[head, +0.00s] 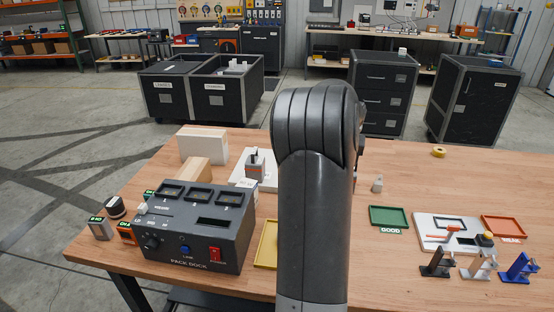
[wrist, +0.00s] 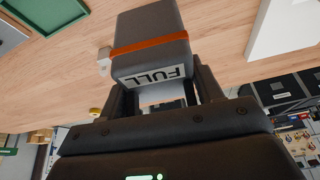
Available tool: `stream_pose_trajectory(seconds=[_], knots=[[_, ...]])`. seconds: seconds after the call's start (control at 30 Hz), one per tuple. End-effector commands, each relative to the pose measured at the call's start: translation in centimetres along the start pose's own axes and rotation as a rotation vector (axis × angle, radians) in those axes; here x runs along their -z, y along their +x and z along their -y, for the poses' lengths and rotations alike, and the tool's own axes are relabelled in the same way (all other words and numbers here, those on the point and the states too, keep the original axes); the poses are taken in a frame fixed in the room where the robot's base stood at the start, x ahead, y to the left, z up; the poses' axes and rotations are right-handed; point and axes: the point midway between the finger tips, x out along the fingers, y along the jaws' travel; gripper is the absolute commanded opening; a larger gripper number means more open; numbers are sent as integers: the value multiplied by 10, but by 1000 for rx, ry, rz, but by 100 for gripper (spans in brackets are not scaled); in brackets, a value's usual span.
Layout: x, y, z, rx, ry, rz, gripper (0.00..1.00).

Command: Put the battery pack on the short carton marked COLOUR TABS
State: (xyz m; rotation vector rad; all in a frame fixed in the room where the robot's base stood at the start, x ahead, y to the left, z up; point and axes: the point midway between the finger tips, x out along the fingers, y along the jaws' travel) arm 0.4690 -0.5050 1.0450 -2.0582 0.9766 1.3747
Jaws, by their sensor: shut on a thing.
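The battery pack (wrist: 152,30) is a grey block with an orange band and a white FULL label, seen upside down in the wrist view. My gripper (wrist: 168,92) is shut on it, with a finger on each side, and holds it over the wooden table. In the head view my own arm hides the gripper and the held pack. I cannot read COLOUR TABS on any carton. A pale carton-like block (head: 202,145) stands at the table's back left, with no readable mark.
The PACK DOCK box (head: 195,225) stands front left. A grey, orange-banded block (head: 253,170) sits on a white board behind it. A green GOOD tray (head: 389,216), a red tray (head: 503,228) and several small clamps (head: 478,265) are at right. The table's back right is mostly clear.

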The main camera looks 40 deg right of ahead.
Motion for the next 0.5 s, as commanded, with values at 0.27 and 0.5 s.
stream_pose_trajectory(seconds=[0.27,0.5], knots=[[6,-6,20,19,-43,-2,7],[16,-21,105,91,-217,3,7]])
